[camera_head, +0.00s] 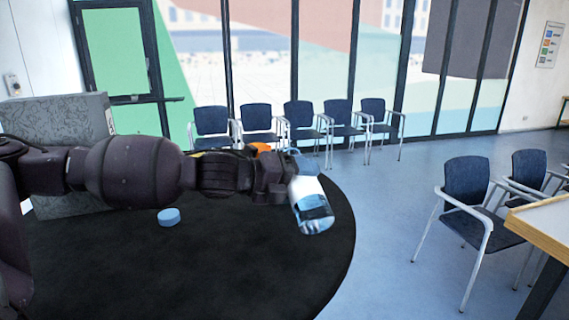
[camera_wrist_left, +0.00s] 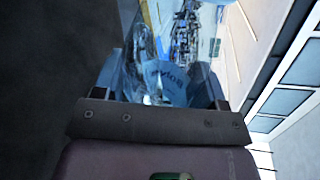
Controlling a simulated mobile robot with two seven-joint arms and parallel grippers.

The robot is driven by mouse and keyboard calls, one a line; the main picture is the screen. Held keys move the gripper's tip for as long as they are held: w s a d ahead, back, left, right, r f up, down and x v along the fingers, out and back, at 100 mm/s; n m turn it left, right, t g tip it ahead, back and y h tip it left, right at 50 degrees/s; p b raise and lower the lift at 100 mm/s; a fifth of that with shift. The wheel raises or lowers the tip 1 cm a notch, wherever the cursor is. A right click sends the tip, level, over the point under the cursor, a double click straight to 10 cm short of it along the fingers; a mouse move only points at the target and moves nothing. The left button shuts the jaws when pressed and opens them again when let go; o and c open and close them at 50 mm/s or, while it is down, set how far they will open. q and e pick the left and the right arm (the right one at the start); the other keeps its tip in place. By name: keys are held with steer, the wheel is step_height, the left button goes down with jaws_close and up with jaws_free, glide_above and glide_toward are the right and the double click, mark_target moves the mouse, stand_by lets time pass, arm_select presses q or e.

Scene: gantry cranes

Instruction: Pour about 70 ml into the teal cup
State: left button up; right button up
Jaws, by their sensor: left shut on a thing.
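My left gripper (camera_head: 288,182) is shut on a clear bottle (camera_head: 311,207) with a pale band and a darker lower part. The bottle leans in the head view, its lower end toward the right, above or in front of the black round table (camera_head: 270,275). The left wrist view shows the clear bottle with lettering (camera_wrist_left: 165,78) between the fingers (camera_wrist_left: 160,92). A small, low, light blue round thing (camera_head: 168,217) stands on the table below my left forearm; I cannot tell whether it is a cup or a lid. No clearly teal cup shows; my arm hides part of the table.
A grey patterned box (camera_head: 62,120) stands behind my left arm. An orange thing (camera_head: 259,148) shows partly above my wrist. Blue chairs (camera_head: 298,113) line the windows. More chairs (camera_head: 467,180) and a wooden table edge (camera_head: 545,222) are at right. The table's front is clear.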

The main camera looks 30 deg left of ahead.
arm_select(q)
steer(key=shift+r+n+p, duration=0.4)
steer(key=shift+r+p, duration=0.4)
steer(key=shift+p, duration=0.35)
steer(key=shift+w+a+n+p, duration=0.2)
steer(key=shift+w+n+p, duration=0.1)
steer(key=shift+p, duration=0.55)
steer(key=shift+a+r+g+p, duration=0.1)
steer(key=shift+g+p, duration=0.2)
steer(key=shift+p, duration=0.25)
arm_select(e)
steer(key=shift+g, duration=0.3)
steer(key=s+r, duration=0.2)
steer(key=r, duration=0.1)
steer(key=shift+d+r, duration=0.2)
steer(key=shift+r, duration=0.05)
arm_select(q)
steer(key=shift+s+r+n+h+p, duration=0.1)
steer(key=shift+r+n+h+p, duration=0.25)
steer(key=shift+n, duration=0.15)
arm_select(e)
steer(key=shift+w+r, duration=0.1)
steer(key=shift+r, duration=0.25)
arm_select(q)
steer(key=shift+s+d+r+n, duration=0.15)
steer(key=shift+d+r+n, duration=0.15)
steer(key=shift+r+n, duration=0.25)
steer(key=shift+f, duration=0.15)
